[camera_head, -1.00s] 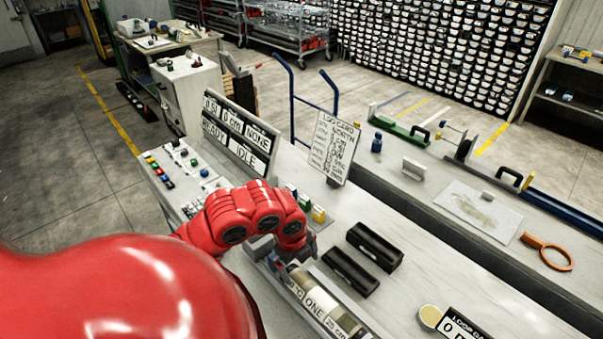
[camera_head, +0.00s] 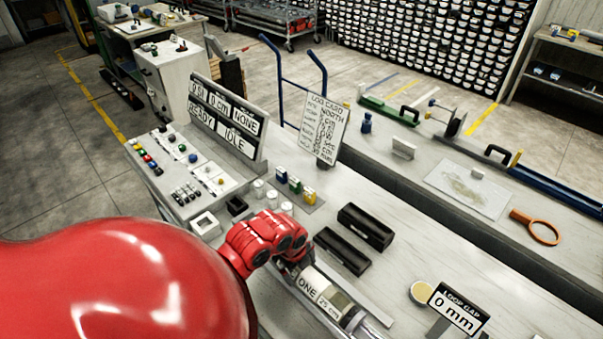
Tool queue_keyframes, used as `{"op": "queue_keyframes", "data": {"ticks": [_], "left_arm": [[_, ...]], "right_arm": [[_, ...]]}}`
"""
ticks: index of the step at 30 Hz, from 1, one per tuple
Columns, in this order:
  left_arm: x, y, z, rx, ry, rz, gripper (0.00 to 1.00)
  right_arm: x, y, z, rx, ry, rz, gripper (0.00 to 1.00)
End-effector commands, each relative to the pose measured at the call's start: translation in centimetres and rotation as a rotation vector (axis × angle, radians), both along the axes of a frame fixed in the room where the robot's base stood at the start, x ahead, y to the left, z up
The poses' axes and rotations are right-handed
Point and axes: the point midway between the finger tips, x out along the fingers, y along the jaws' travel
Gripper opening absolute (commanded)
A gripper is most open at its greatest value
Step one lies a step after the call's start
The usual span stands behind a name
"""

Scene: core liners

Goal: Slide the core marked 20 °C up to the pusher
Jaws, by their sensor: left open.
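A clear core liner (camera_head: 321,291) with white labels reading "ONE" and "25 cm" lies in a pale channel at the bottom centre. A 20 °C mark cannot be read on it now. My red left arm reaches in from the left, and my left gripper (camera_head: 292,270) is at the liner's upper-left end, over or around it. Its jaws are open, though the fingers are largely hidden by the wrist. A metallic rounded part (camera_head: 357,321) shows at the liner's lower-right end; I cannot tell whether it is the pusher. My right gripper is not in view.
Two black blocks (camera_head: 366,227) lie just right of the channel. A "LOOP GAP 0 mm" sign (camera_head: 459,308) stands at lower right. A display board (camera_head: 228,122) reads READY and IDLE. Small colored vials (camera_head: 294,185) and white cups stand beyond my wrist.

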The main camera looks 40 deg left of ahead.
Motion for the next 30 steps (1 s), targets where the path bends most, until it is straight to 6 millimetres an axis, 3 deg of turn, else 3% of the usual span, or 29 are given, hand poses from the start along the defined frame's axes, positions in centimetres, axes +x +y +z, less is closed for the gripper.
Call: {"op": "queue_keyframes", "data": {"ticks": [6,17,30], "left_arm": [[0.3,-0.1,-1.9,-0.002,0.002,0.000,1.00],[0.4,0.0,-2.2,0.000,-0.001,0.001,0.98],[0.4,0.0,-2.2,0.000,-0.001,0.002,0.19]], "right_arm": [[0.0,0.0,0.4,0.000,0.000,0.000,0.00],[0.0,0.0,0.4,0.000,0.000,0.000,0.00],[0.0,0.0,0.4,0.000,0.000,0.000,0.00]]}}
